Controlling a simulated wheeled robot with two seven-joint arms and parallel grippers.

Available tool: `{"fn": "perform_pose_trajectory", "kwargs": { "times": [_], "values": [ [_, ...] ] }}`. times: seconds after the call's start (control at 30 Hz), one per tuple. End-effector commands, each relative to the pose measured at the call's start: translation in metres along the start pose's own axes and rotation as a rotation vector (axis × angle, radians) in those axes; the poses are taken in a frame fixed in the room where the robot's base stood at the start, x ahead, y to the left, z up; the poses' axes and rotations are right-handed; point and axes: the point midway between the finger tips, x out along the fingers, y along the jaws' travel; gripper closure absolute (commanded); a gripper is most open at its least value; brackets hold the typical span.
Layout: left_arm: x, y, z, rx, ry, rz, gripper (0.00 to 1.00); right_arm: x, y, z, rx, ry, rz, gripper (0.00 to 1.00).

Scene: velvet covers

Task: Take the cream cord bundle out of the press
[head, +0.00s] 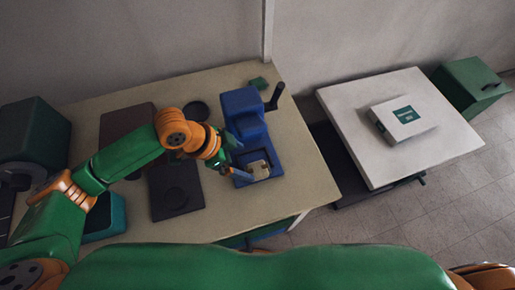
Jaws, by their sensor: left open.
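The blue press (242,108) stands near the right end of the cream-topped table, with a dark lever at its right side. The cream cord bundle (259,167) lies on the press's low front bed, below its blue head. My left gripper (236,170) reaches in from the left and is open at the left side of the bundle. I cannot tell whether its fingers touch the bundle. My right gripper is not in view.
Dark plates (174,190) lie on the table (225,224) left of the press. A teal bin (106,217) stands at the left. A small green block (260,83) sits behind the press. A separate pale table (440,115) with a white box (402,119) stands at right.

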Motion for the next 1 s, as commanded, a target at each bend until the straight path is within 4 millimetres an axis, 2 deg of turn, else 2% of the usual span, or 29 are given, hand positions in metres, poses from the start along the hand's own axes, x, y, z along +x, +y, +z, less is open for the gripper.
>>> {"fn": "perform_pose_trajectory", "kwargs": {
  "times": [0.27, 0.4, 0.63, 0.93, 0.97, 1.0],
  "values": [
    [0.045, -0.003, -0.002, -0.003, -0.002, 0.004, 0.00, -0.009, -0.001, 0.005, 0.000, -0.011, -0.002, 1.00],
    [0.067, -0.004, -0.001, -0.001, -0.001, 0.001, 0.00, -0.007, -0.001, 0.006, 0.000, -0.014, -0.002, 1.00],
    [0.069, -0.004, -0.001, 0.001, -0.001, -0.001, 0.00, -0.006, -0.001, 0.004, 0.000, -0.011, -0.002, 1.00],
    [0.069, -0.004, -0.001, 0.001, -0.001, 0.000, 0.81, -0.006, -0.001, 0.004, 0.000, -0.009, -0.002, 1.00],
    [0.069, -0.004, -0.001, 0.001, -0.001, 0.000, 0.89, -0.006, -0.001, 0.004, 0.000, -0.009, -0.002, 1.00],
    [0.069, -0.004, -0.001, 0.001, -0.001, 0.000, 0.89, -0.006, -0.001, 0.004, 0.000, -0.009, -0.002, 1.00]
  ]
}}
